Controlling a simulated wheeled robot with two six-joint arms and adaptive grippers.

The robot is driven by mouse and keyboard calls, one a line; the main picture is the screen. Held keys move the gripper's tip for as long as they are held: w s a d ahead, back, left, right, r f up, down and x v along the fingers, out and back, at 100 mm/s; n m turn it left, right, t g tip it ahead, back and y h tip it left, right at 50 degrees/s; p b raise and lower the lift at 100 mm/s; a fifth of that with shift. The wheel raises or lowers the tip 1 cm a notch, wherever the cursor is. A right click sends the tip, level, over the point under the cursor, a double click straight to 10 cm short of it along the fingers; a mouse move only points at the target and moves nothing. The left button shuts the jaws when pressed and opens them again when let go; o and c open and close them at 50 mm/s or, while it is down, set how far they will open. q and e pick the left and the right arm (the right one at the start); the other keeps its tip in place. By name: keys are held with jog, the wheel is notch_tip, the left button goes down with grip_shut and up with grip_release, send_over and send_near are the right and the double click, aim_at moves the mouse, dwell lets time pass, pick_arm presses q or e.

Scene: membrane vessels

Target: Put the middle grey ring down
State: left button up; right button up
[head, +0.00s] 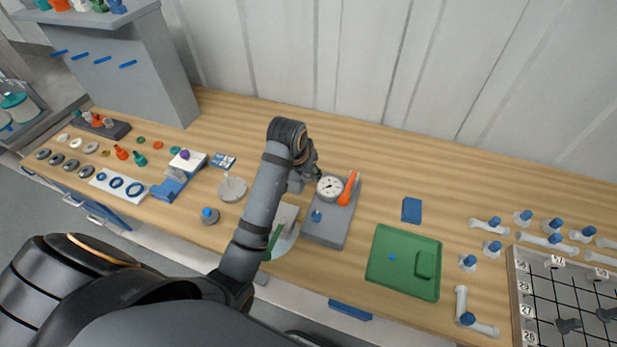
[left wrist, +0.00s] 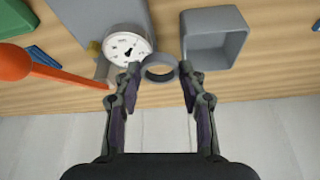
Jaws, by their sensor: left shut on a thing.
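In the left wrist view a small grey ring (left wrist: 159,68) sits between the fingertips of my left gripper (left wrist: 160,72), which is shut on it. The ring's opening shows, with wood table behind it. In the head view my left gripper (head: 306,168) is over the table behind the gauge block, and the ring cannot be made out there. Several other dark grey rings (head: 71,165) lie at the far left of the table. My right gripper is in neither view.
Close to the held ring are a white dial gauge (left wrist: 127,45), an orange lever (left wrist: 22,64) and an open square grey box (left wrist: 216,38). The gauge (head: 329,187) is on a grey block (head: 325,228). A green tray (head: 405,262) stands right of it. The table behind is clear.

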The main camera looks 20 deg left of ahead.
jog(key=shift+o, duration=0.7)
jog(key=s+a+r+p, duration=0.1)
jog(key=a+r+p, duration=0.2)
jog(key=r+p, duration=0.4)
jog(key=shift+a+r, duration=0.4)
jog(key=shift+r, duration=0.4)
pick_arm(q)
jog(key=s+a+r+m+h+p, duration=0.25)
jog(key=s+a+r+m, duration=0.45)
jog(key=a, duration=0.5)
jog(key=w+d+f+n+b, duration=0.1)
jog(key=w+d+f+b, duration=0.1)
jog(key=w+f, duration=0.7)
jog(key=w, duration=0.3)
jog(key=shift+d+f+g, duration=0.15)
jog(key=shift+d+g, duration=0.1)
jog(key=shift+g, duration=0.15)
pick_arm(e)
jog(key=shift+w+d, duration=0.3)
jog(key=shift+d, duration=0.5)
